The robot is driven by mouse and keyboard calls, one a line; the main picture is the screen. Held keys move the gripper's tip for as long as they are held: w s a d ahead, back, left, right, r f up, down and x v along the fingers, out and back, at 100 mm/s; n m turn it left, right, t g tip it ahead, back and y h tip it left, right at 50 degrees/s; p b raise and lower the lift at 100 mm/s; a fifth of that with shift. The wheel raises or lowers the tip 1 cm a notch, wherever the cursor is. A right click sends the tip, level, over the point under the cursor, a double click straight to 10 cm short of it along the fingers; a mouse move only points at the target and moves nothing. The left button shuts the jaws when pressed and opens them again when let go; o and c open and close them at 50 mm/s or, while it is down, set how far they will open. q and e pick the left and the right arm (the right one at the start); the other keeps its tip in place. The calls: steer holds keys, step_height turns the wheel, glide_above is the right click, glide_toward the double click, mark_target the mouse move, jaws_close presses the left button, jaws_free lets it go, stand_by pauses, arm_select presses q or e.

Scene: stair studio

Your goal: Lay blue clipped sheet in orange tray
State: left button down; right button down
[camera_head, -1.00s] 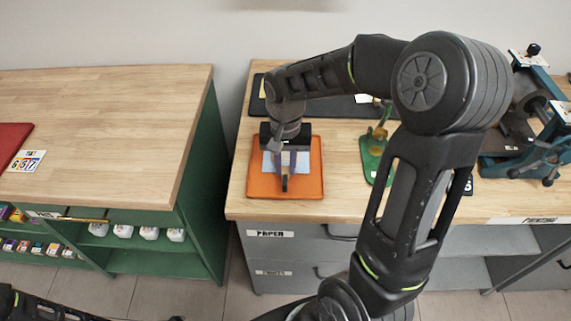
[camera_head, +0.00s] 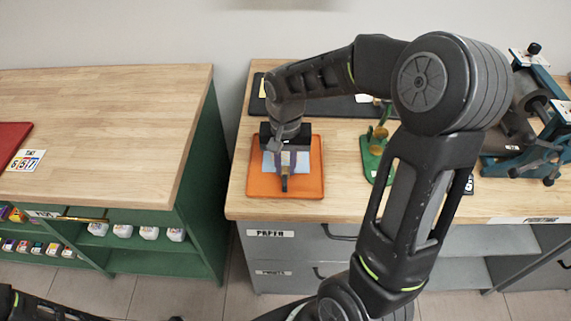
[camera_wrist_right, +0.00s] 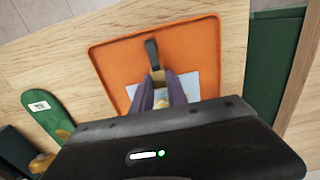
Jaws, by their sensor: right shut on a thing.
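The orange tray (camera_head: 310,188) lies on the wooden counter, near its left front corner. The light blue sheet (camera_head: 271,170) is inside the tray's outline in the head view. My right gripper (camera_head: 285,172) points down over the tray, shut on the sheet's dark clip (camera_wrist_right: 153,55). In the right wrist view the gripper (camera_wrist_right: 160,88) partly covers the blue sheet (camera_wrist_right: 187,82), and the orange tray (camera_wrist_right: 195,45) spreads around it. I cannot tell whether the sheet touches the tray floor. Only part of my left arm shows at the lower left; its gripper is out of view.
A green stand with a brass-coloured part (camera_head: 377,145) is right of the tray. A dark mat (camera_head: 335,106) lies behind it. A blue press (camera_head: 535,120) stands at the far right. A gap separates this counter from the green cabinet (camera_head: 200,165) at left.

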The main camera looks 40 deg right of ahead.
steer(key=c, duration=1.2)
jaws_free()
steer(key=shift+c, duration=0.2)
steer(key=shift+r, duration=0.1)
steer(key=shift+r+p, duration=2.95)
steer(key=shift+r, duration=1)
